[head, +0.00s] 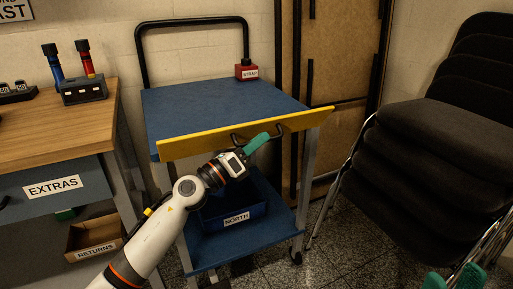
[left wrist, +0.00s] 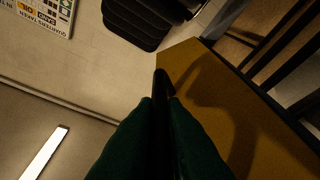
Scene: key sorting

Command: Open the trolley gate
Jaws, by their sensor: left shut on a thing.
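The trolley gate (head: 190,144) is a yellow board along the front edge of the blue trolley top (head: 215,105). Its right end sticks out past the trolley's right corner. A black handle (head: 240,137) is on the gate's face. My left gripper (head: 262,141), with green fingers, is shut on this handle. In the left wrist view the dark handle (left wrist: 161,88) shows between the green fingers (left wrist: 160,135), with the yellow gate (left wrist: 225,110) to the right. My right gripper (head: 452,280) shows only its green fingertips, apart, at the bottom right.
A red STRAP box (head: 246,70) stands at the trolley's back right. A blue NORTH bin (head: 236,213) is on the lower shelf. The EXTRAS desk (head: 60,130) stands at left, with a RETURNS box (head: 95,240) below. Stacked black chairs (head: 440,140) stand at right.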

